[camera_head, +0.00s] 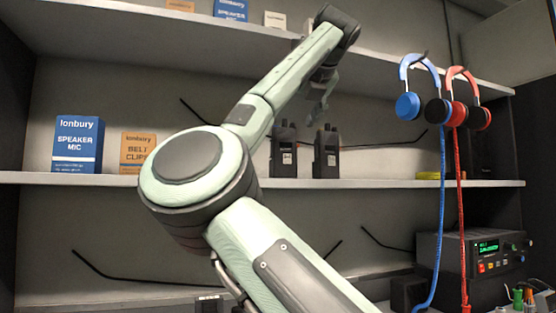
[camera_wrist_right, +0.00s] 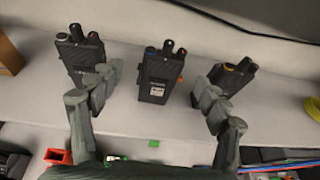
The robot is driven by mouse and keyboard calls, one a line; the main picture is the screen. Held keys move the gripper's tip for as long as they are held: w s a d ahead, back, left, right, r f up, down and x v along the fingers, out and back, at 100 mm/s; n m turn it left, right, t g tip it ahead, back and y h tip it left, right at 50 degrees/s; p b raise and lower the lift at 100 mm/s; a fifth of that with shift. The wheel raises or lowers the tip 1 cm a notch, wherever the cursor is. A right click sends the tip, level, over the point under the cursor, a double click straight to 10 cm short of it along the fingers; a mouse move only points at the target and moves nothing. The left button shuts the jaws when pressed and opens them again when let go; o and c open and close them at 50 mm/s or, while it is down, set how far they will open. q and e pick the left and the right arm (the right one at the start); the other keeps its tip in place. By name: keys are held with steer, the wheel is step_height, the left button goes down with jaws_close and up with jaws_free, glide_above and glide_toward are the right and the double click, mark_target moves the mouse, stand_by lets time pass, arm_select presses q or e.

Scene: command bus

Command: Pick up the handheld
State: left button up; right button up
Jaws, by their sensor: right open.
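Black handheld radios stand upright on the middle shelf. In the head view two show, the left handheld (camera_head: 285,152) and the right handheld (camera_head: 327,153). In the right wrist view there are three: a left one (camera_wrist_right: 82,54), a middle one (camera_wrist_right: 158,76) with a blue and a black knob on top, and a right one (camera_wrist_right: 233,77) with an orange-ringed knob. My right gripper (camera_head: 318,108) is above the handhelds in the head view. In the wrist view my right gripper (camera_wrist_right: 158,88) is open and empty, its fingers spread to either side of the middle handheld. My left gripper is out of view.
A blue speaker mic box (camera_head: 78,145) and an orange belt clip box (camera_head: 138,150) stand left on the shelf (camera_head: 390,183). The upper shelf (camera_head: 160,22) is close above my right gripper. Blue headphones (camera_head: 408,105) and red headphones (camera_head: 480,117) hang at the right.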

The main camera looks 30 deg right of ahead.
mark_target(286, 131)
steer(key=shift+w+d+f, duration=0.2)
steer(key=shift+w+f, duration=0.1)
steer(key=shift+w, duration=0.35)
steer(key=p+x, duration=0.1)
steer(key=x, duration=0.1)
steer(key=p+x, duration=0.1)
steer(key=x, duration=0.2)
steer(key=shift+w+d+f, duration=0.1)
steer(key=shift+w+d, duration=0.15)
steer(key=shift+d, duration=0.1)
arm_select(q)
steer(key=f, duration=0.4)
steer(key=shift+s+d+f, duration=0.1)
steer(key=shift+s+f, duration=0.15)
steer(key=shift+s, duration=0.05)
arm_select(e)
jaws_close()
